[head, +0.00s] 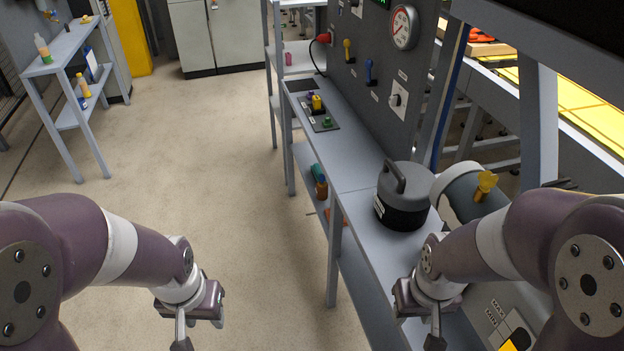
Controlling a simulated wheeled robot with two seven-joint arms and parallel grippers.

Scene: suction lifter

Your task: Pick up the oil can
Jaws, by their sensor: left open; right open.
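I cannot tell for certain which thing is the oil can. Candidates are a blue-and-white container (91,64) and a yellow bottle (84,86) on the small grey shelf at the far left, and a bottle with a green lower part (43,48) on its top. A dark grey round body with a top handle (403,200) stands on the long grey bench at right. My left gripper (200,325) is open and empty over the floor. My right gripper (420,325) is open and empty over the near end of the bench, short of the dark round body.
The long grey bench (355,178) runs along a panel with a gauge (403,27) and levers. A dark tray (321,124) holds small coloured parts. Small items sit on its lower shelf. A pipe with a yellow valve handle (484,185) is at right. The floor (195,150) between the shelves is clear.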

